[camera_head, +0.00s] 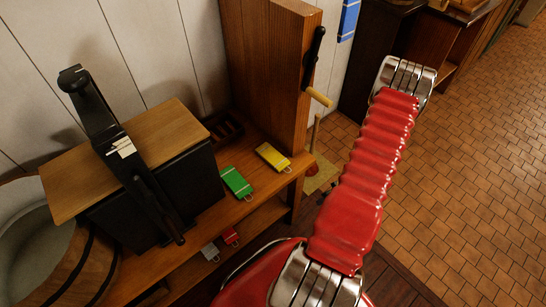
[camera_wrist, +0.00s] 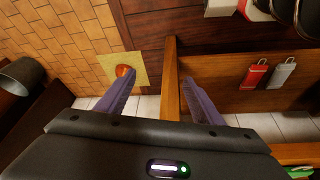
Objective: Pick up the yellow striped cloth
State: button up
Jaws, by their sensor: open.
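The yellow striped cloth (camera_head: 272,156) lies flat on the upper wooden shelf, near its right end, beside a tall wooden panel. A metal ring or loop shows at its near end. A green striped cloth (camera_head: 237,182) lies to its left and nearer. I do not see the yellow cloth in the wrist view. My gripper (camera_wrist: 160,82) is open in the wrist view, with nothing between its two purple-grey fingers. A wooden edge (camera_wrist: 173,70) runs below and between them. The gripper itself does not show in the head view.
A red cloth (camera_head: 230,236) and a grey cloth (camera_head: 210,251) lie on the lower shelf. A dark box with a wooden top (camera_head: 130,155) stands left. The tall wooden panel (camera_head: 272,70) rises behind the yellow cloth. A tan mat (camera_wrist: 140,62) lies on the floor. The tiled floor at right is clear.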

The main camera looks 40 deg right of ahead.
notch_tip(320, 180, down, 4)
jog(key=w+a+t, duration=0.2)
jog(key=a+t, duration=0.1)
jog(key=n+t+y, duration=0.2)
jog(key=n+t, duration=0.2)
jog(key=t, duration=0.7)
send_near(287, 170)
notch_tip(287, 170, up, 2)
jog(key=w, duration=0.1)
jog(key=shift+w, duration=0.1)
jog(key=shift+w, duration=0.1)
jog(key=shift+w+a, duration=0.15)
jog(key=shift+w, duration=1.95)
jog(key=shift+w+a, duration=0.1)
jog(key=shift+w, duration=2)
